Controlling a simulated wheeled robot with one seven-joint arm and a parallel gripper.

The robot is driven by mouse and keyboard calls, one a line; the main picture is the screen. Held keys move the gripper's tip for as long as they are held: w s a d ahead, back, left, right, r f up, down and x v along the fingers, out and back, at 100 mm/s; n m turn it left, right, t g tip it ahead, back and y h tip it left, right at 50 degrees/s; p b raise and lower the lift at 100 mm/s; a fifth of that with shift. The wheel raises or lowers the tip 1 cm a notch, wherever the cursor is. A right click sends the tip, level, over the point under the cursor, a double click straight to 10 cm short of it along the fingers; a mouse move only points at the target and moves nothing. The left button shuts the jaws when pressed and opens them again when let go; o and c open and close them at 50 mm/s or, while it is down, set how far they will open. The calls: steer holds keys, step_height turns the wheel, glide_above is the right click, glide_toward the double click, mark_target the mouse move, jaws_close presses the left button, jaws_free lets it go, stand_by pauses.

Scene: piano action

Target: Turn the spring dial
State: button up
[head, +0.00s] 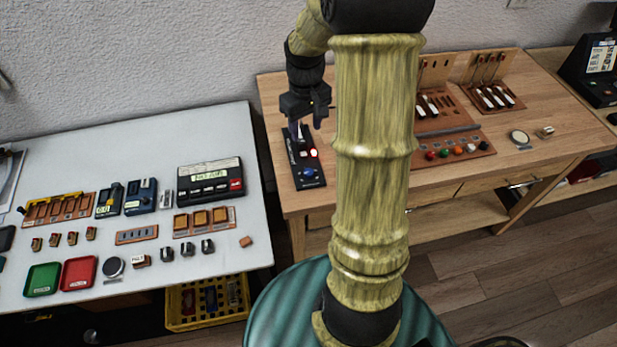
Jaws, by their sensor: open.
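A black panel (313,180) lies near the left end of the wooden table. It carries a lit red lamp (314,153) and a blue knob (309,172) near its front end. I cannot tell for sure which part is the spring dial. My gripper (299,133) points down over the rear part of this panel, behind the red lamp. It is open. Its fingers hide the part of the panel beneath them, and I cannot tell whether they touch anything.
My arm hides the middle of the wooden table (285,90). To its right are a board with coloured knobs (457,149), hammer models (492,97) and a round disc (519,137). A white table (80,205) at left holds trays, small blocks and a display box (210,180).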

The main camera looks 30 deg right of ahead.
mark_target(309, 171)
steer(key=shift+w+d+f, duration=0.2)
steer(key=shift+d, duration=0.3)
step_height(309, 171, down, 17)
steer(key=shift+f+p, duration=0.2)
steer(key=shift+p, duration=0.5)
steer(key=c, duration=1)
